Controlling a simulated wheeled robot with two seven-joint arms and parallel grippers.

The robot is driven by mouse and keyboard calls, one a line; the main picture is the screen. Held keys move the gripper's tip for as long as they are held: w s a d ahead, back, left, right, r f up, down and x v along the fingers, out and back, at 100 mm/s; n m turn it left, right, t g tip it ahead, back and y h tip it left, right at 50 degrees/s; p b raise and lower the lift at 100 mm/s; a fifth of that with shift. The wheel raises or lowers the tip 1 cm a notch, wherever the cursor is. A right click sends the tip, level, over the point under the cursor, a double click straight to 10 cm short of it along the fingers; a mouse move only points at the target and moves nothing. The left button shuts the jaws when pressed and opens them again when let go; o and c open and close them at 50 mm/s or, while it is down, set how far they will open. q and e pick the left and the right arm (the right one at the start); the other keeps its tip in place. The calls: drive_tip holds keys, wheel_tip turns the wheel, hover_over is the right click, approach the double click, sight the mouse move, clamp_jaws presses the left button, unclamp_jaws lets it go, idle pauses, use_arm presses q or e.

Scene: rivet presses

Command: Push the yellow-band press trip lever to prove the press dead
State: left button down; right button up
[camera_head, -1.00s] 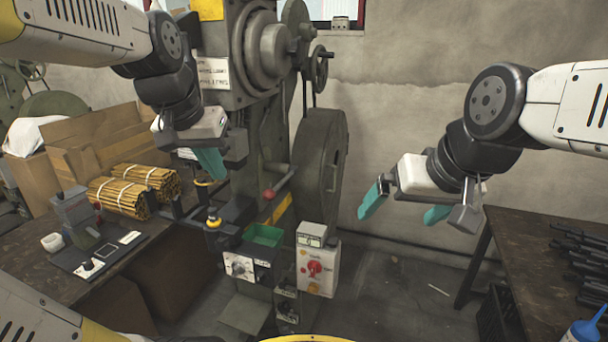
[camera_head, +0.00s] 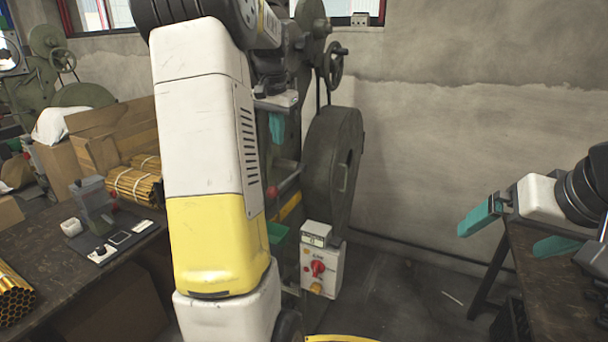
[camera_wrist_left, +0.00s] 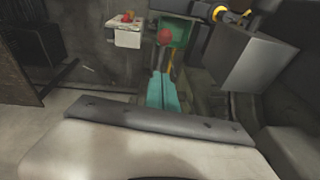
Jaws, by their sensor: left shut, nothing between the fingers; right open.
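The press (camera_head: 335,170) is dark green-grey with a large flywheel, and my left arm covers much of it. Its trip lever has a red ball knob (camera_head: 272,191) and a yellow band (camera_head: 290,206) shows on the frame nearby. The knob also shows in the left wrist view (camera_wrist_left: 164,37), just beyond my fingertips. My left gripper (camera_head: 277,139) is shut and empty, above the knob in the head view; its teal fingers (camera_wrist_left: 161,76) point toward the knob with a visible gap. My right gripper (camera_head: 512,231) is open and empty at the far right, away from the press.
A grey switch box (camera_head: 320,268) with a red rotary knob stands below the flywheel. A green tray (camera_wrist_left: 182,31) is behind the lever knob in the wrist view. A workbench (camera_head: 85,275) with bundled yellow rods is at left. Bare floor lies right of the press.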

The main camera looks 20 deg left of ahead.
use_arm(q)
drive_tip(key=shift+f, duration=0.1)
hover_over(278, 187)
drive_tip(key=s+d+x, duration=0.1)
drive_tip(key=s+x, duration=0.1)
drive_tip(key=x, duration=0.8)
drive_tip(key=shift+s+f, duration=0.2)
drive_tip(key=shift+f, duration=0.3)
drive_tip(key=shift+s+f, duration=0.2)
drive_tip(key=shift+f, duration=0.25)
drive_tip(key=shift+s+f, duration=0.35)
drive_tip(key=shift+f, duration=0.25)
